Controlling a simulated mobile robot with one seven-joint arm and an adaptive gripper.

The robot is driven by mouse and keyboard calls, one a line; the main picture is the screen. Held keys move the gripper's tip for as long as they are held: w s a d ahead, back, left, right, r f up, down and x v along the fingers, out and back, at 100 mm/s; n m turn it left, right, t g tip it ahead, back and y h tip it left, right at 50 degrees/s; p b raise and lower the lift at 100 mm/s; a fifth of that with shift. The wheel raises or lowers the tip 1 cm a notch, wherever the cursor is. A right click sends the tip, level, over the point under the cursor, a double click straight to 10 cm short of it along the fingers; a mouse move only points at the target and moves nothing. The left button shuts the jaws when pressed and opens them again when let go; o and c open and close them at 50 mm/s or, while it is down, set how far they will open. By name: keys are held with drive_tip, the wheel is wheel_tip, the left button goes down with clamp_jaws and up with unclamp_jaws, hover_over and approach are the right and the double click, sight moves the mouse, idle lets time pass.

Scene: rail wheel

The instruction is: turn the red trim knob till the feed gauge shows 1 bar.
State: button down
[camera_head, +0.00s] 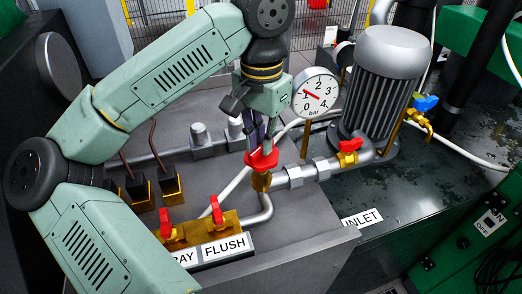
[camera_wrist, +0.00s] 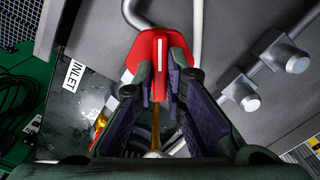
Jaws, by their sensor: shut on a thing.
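The red trim knob (camera_head: 262,161) sits on a brass valve body in the pipe line, below my wrist. In the wrist view the knob (camera_wrist: 152,62) shows a white stripe on its top. My gripper (camera_head: 258,148) points down with its fingers on the knob. The wrist view shows the gripper's fingers (camera_wrist: 160,88) closed on either side of it. They hide part of the knob. The feed gauge (camera_head: 316,94) is a white dial marked 0 to 4 bar. Its red needle points up and left, close to the 1; the exact reading is too small to tell.
A grey motor (camera_head: 385,75) stands right of the gauge. Another red valve handle (camera_head: 349,147) sits on the pipe to the right. An INLET label (camera_head: 362,218) is at the front right.

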drive_tip(key=m, duration=0.3)
drive_tip(key=shift+m, duration=0.3)
drive_tip(key=shift+r+p, duration=0.15)
drive_tip(key=shift+p, duration=0.4)
drive_tip(key=shift+m, duration=0.4)
drive_tip(key=c, duration=1.5)
unclamp_jaws()
